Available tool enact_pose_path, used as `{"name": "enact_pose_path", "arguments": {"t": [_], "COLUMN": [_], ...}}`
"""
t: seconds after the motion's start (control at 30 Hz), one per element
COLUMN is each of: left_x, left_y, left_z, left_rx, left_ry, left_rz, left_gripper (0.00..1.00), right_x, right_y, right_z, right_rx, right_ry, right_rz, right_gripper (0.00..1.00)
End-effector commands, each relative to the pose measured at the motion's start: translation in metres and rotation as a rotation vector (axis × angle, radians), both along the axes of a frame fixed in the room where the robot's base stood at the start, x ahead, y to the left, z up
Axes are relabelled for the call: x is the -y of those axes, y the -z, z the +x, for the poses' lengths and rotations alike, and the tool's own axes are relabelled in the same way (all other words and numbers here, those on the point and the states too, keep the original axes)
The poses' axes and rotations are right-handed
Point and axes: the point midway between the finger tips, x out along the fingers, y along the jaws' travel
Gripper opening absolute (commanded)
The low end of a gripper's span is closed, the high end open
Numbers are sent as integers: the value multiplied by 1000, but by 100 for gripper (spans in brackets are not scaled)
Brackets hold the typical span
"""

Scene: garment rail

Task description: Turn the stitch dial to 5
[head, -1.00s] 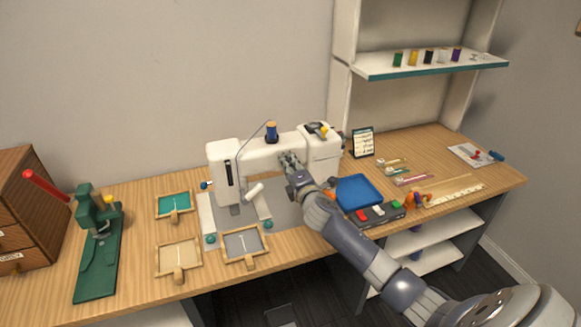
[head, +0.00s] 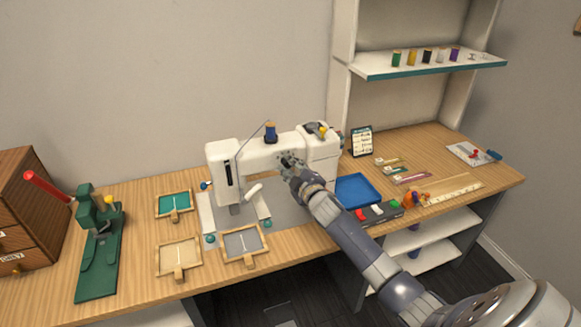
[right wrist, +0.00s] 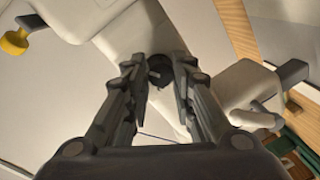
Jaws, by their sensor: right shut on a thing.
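The white sewing machine (head: 222,158) stands on the table. My right gripper (head: 286,160) is at the front of its upper arm. In the right wrist view my right gripper (right wrist: 160,85) has its two fingers on either side of a dark round stitch dial (right wrist: 159,68), shut on it. The dial is on the white machine body (right wrist: 125,35). In the head view the gripper covers the dial, and I cannot read its number or mark. My left gripper is not in view.
A blue tray (head: 358,190) and a dark box with coloured buttons (head: 378,213) lie right of the machine. Wooden-framed pieces (head: 178,255) lie at the front left, with a green press (head: 98,245) beyond. A blue spool (head: 270,132) stands on top of the machine.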

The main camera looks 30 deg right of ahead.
Motion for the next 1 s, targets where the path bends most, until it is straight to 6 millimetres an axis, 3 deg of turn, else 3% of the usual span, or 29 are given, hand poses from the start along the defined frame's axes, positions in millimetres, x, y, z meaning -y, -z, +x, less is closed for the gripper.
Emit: {"name": "enact_pose_path", "arguments": {"t": [0.63, 0.67, 0.73, 1.0], "left_x": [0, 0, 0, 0], "left_y": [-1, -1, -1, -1], "left_z": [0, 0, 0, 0], "left_rx": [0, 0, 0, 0], "left_ry": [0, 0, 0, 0], "left_rz": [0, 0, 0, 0], "left_gripper": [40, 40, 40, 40], "right_x": [0, 0, 0, 0], "right_y": [-1, -1, -1, 0], "right_z": [0, 0, 0, 0], "right_rx": [13, 13, 13, 12], "right_ry": [0, 0, 0, 0], "right_rz": [49, 49, 49, 48], "right_gripper": [0, 28, 44, 45]}}
